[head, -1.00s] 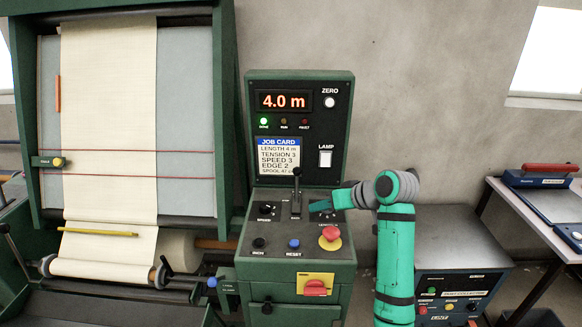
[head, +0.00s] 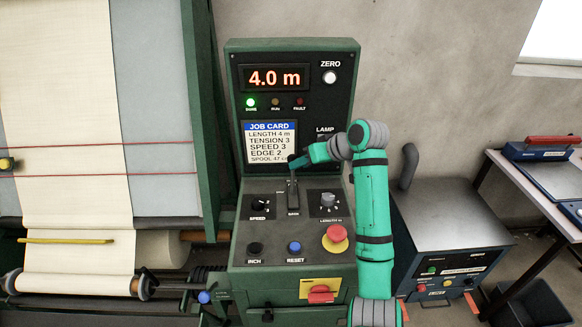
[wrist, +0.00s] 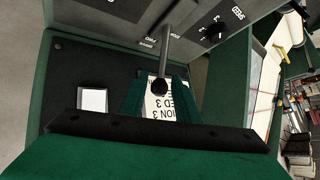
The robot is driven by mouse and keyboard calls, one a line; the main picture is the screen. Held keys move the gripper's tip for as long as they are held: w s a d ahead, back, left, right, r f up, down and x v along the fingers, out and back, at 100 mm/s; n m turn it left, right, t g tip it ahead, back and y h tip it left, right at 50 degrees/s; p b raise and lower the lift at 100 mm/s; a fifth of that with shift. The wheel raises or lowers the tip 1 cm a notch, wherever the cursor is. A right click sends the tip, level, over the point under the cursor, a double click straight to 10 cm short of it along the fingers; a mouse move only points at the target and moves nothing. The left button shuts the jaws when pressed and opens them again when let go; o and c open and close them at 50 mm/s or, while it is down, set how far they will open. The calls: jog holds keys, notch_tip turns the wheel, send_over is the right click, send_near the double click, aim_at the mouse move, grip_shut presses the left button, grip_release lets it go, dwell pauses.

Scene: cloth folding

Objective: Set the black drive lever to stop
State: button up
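The black drive lever (head: 293,190) stands in a slot in the middle of the green console's sloped panel. Its top is hidden by my gripper (head: 294,163) in the head view. In the wrist view the lever's grey shaft and round black knob (wrist: 160,87) show between my green fingers (wrist: 157,95). The fingers are apart, with gaps beside the knob; I cannot tell whether either touches it. The lever's exact setting cannot be read.
The display (head: 275,77) reads 4.0 m and the green DONE lamp (head: 250,102) is lit. A speed dial (head: 260,205), length dial (head: 328,200) and red stop button (head: 337,236) flank the lever. The job card (head: 269,140) is behind my gripper.

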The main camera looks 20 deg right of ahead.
aim_at(293, 179)
jog(key=x, duration=0.5)
jog(key=shift+w+a+f, duration=0.2)
jog(key=shift+a, duration=0.05)
grip_shut()
